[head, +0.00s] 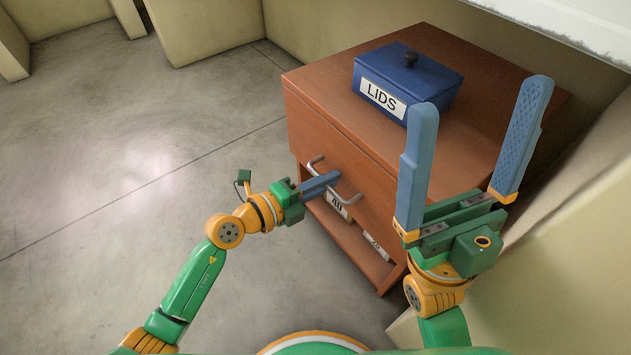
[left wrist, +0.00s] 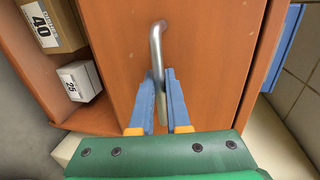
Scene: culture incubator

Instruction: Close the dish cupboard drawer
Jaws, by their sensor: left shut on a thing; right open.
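The dish cupboard (head: 330,120) is a brown wooden cabinet, with its drawer front (head: 353,168) facing my left arm. The drawer front looks flush or nearly flush with the cabinet; I cannot tell whether a small gap is left. A silver bar handle (head: 345,197) is on the drawer front; it also shows in the left wrist view (left wrist: 156,45). My left gripper (head: 332,178) is shut on the handle, its blue fingers on either side of the bar in the left wrist view (left wrist: 160,75). My right gripper (head: 482,100) is open and empty, raised in front of the cupboard's right side.
A blue box labelled LIDS (head: 405,82) with a black knob stands on the cupboard top. Boxes marked 40 (head: 338,205) and 25 (left wrist: 80,82) sit in the open shelf below the drawer. A wall stands close on the right. The floor (head: 120,160) at left is clear.

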